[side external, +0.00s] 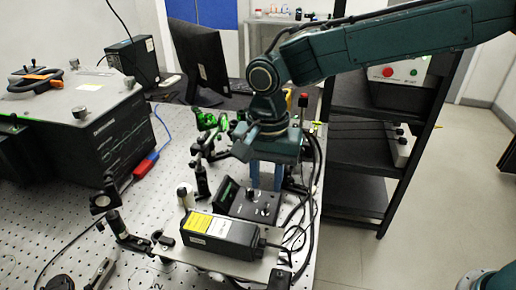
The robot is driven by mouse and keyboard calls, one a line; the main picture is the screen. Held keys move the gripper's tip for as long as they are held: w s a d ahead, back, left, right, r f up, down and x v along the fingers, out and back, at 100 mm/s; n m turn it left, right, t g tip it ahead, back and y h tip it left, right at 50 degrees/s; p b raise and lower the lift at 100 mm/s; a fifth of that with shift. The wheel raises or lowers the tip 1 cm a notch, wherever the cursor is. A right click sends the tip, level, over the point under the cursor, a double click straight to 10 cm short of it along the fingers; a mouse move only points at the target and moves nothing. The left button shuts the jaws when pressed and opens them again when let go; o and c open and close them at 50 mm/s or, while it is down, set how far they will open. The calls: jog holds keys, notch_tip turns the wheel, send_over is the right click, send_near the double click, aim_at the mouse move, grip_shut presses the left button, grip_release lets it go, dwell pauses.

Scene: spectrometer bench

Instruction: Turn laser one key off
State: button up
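A black control box (240,204) with a small green display and several knobs or switches on its sloped face stands near the right edge of the optical table. The key is too small to make out for certain among these controls. My gripper (266,184) points down just behind and above this box. Its two blue fingers stand apart with nothing visible between them. Whether a fingertip touches the box cannot be told. A black laser housing (222,236) with yellow and white labels lies in front of the box on a metal plate.
The perforated optical table (165,190) carries several black optic mounts (202,182) left of the control box. Cables (309,190) run along its right edge. A large black instrument (85,135) stands at left, a monitor (203,62) behind. A black shelf rack (357,150) stands right.

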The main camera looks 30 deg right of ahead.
aim_at(266, 205)
jog(key=shift+f, duration=3.1)
grip_shut()
